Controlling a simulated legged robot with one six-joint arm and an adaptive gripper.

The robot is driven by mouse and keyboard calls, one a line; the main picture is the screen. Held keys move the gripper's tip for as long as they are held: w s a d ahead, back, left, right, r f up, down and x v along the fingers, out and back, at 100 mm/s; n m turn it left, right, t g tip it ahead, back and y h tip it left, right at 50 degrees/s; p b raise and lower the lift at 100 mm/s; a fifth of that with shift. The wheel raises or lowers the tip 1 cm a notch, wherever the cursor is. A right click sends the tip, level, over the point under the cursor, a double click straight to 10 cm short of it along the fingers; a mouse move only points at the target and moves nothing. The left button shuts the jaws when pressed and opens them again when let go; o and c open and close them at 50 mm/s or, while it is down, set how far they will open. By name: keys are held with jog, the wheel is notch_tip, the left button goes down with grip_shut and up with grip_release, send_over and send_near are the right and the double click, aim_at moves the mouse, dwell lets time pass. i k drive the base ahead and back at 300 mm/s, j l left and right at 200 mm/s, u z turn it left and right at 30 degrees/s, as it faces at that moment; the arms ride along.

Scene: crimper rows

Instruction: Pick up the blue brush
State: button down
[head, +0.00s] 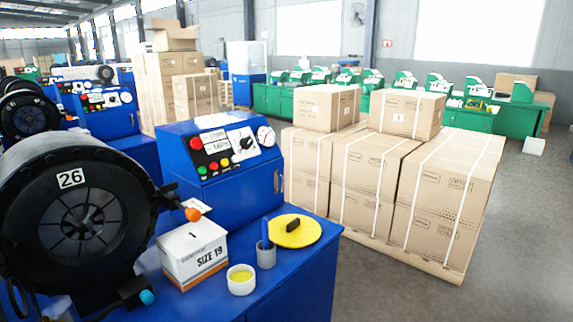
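A slim blue upright piece (266,230), which looks like the blue brush, stands in a small grey cup (266,256) on the blue bench (262,299). Its lower part is hidden inside the cup, and no bristles can be made out. The cup is between a white tub with yellow contents (241,280) and a yellow round plate (308,234). A small dark brown block (293,226) lies on the plate. I cannot see my gripper in the head view.
A white box marked SIZE 19 (194,250) stands left of the tub. A blue control box (222,160) rises behind.

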aim_at(265, 228)
jog(key=k+j+u, duration=0.15)
jog(key=j+u, duration=0.25)
jog(key=k+j+u, duration=0.1)
jog(key=j+u, duration=0.25)
jog(key=j, duration=0.2)
jog(key=j+u, duration=0.4)
jog(key=j, duration=0.15)
jog(key=k, duration=0.05)
